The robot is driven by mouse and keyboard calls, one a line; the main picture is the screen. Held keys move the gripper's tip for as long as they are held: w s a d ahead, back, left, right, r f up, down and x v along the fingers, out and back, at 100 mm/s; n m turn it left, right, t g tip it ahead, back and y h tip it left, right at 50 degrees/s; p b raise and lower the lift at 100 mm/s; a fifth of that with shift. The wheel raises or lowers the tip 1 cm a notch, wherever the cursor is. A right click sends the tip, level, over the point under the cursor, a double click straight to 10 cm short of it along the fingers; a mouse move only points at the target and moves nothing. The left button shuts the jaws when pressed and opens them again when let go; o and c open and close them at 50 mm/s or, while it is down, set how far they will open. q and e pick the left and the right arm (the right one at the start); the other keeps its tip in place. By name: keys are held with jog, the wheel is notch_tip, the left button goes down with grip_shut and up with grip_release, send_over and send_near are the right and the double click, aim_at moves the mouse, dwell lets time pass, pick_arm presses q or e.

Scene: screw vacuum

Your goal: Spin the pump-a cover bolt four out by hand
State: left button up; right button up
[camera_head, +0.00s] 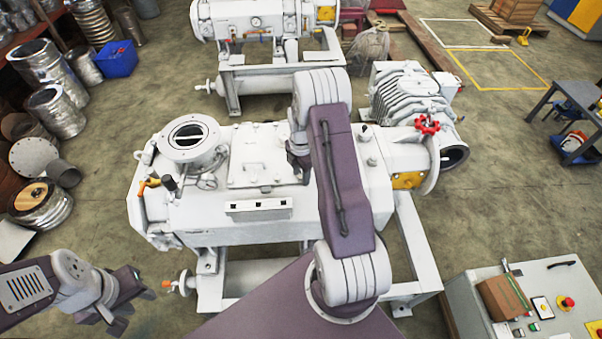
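The white pump (210,215) fills the middle of the head view. On its top is a flat rectangular cover (252,160), its right edge partly behind my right arm. Small bolts show at the cover's edges, too small to tell apart. My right gripper (299,163) points down at the cover's right side, mostly hidden by my purple forearm. Its fingertips and any bolt under them cannot be made out. My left gripper (128,303) hangs at the lower left, apart from the pump, with no object visible in it. Its finger gap is unclear.
A round open flange (188,137) rises at the pump's left. A ribbed motor (405,90) with a red handwheel (427,125) stands at the right. A control box (545,300) is at the lower right. Another pump (260,30) stands behind. Metal ducts (57,110) line the left.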

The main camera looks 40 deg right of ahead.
aim_at(301, 176)
jog(key=shift+w+d, duration=0.1)
jog(key=shift+w, duration=0.15)
jog(key=shift+r, duration=0.4)
notch_tip(301, 176, up, 8)
jog(key=shift+b, duration=0.3)
jog(key=shift+r, duration=0.1)
